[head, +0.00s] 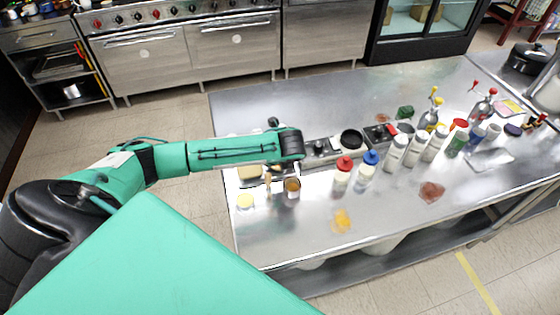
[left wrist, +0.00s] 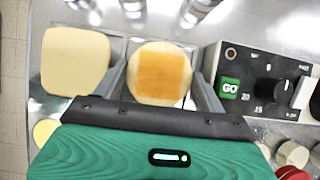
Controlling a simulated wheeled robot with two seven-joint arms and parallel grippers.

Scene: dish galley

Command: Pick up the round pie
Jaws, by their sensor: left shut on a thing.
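The round pie (left wrist: 160,75) is pale at the rim with a browned, squarish patch in the middle. It sits between the two grey fingers of my left gripper (left wrist: 162,82) in the left wrist view. The gripper is shut on it. In the head view my left arm reaches in over the near left part of the steel counter, and its wrist largely hides the fingers and what they hold. I cannot tell whether the pie touches the counter. My right gripper is not in view.
A cream, rounded block (left wrist: 76,60) lies left of the pie. A control box with a green GO label (left wrist: 230,88) stands close on its right. Red-capped (head: 343,172) and blue-capped (head: 367,166) bottles stand nearby. The counter's front right is mostly clear.

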